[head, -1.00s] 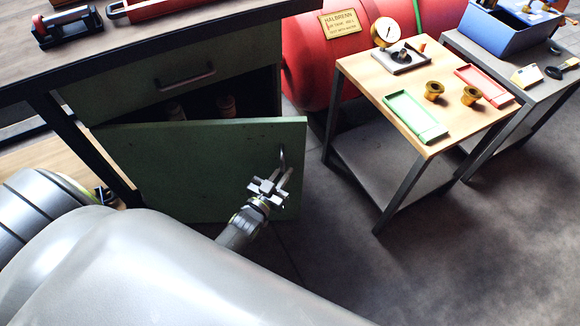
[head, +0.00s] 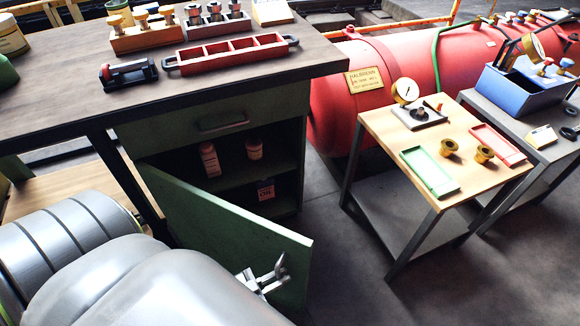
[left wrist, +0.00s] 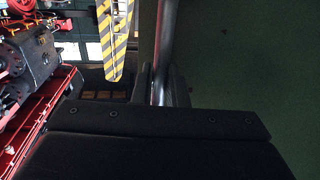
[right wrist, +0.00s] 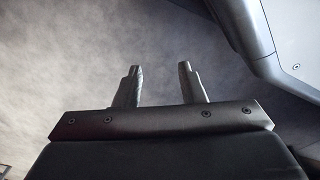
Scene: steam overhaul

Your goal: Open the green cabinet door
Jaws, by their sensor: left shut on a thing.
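The green cabinet door (head: 225,225) stands well open, swung out toward me, and the cabinet's inside shows behind it. My left gripper (head: 280,268) is at the door's free edge, shut on the door handle. In the left wrist view the handle (left wrist: 166,50) runs up from between the fingers (left wrist: 160,84), beside the dark green door face (left wrist: 235,60). My arm hides the lower part of the door in the head view. My right gripper (right wrist: 159,86) shows only in the right wrist view, open and empty above the grey floor.
Bottles (head: 210,160) and a small red-labelled box (head: 265,189) stand inside the cabinet. The workbench top (head: 60,65) above carries a red tray (head: 232,53). A wooden-topped cart (head: 400,137) stands to the right, with clear floor (head: 345,240) between it and the door.

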